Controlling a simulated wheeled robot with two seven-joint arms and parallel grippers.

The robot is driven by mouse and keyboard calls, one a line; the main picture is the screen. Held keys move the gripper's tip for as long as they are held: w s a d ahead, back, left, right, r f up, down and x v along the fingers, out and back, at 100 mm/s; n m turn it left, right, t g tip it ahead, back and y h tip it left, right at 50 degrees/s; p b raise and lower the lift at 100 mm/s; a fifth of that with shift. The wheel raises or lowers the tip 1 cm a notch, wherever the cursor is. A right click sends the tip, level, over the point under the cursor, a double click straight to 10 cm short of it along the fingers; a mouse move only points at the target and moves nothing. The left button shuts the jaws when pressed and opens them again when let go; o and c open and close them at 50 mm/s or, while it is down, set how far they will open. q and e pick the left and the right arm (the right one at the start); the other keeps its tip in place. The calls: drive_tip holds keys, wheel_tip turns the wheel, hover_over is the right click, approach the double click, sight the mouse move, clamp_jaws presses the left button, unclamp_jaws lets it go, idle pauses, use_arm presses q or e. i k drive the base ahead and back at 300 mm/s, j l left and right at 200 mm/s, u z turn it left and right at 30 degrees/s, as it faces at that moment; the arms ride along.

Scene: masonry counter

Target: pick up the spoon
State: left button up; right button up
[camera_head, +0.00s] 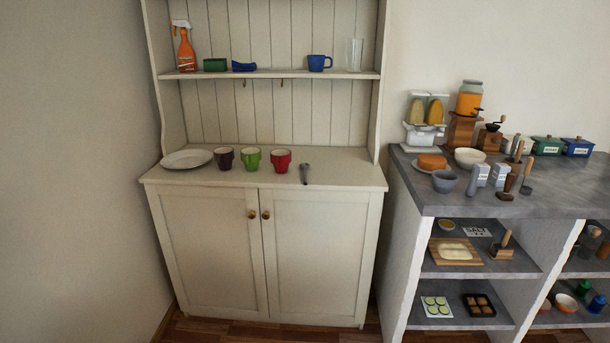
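A small grey spoon (304,173) lies on the top of the white cabinet (345,178), just right of a red cup (280,160). It lies roughly front to back, and its finer shape is too small to tell. Neither of my grippers shows in the head view.
Left of the red cup stand a green cup (251,159), a dark purple cup (223,158) and a white plate (187,159). A shelf (280,74) hangs above with a spray bottle (184,46) and a blue mug (319,63). A crowded grey counter (450,199) stands right.

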sight(304, 166)
drive_tip(key=i+j+z, duration=0.25)
drive_tip(key=i+j, duration=0.35)
drive_tip(key=i, duration=0.3)
drive_tip(key=i+j+z, duration=0.3)
drive_tip(key=i+j, duration=0.45)
drive_tip(key=i+j+z, duration=0.25)
drive_tip(key=i+j, duration=0.55)
drive_tip(key=j, duration=0.2)
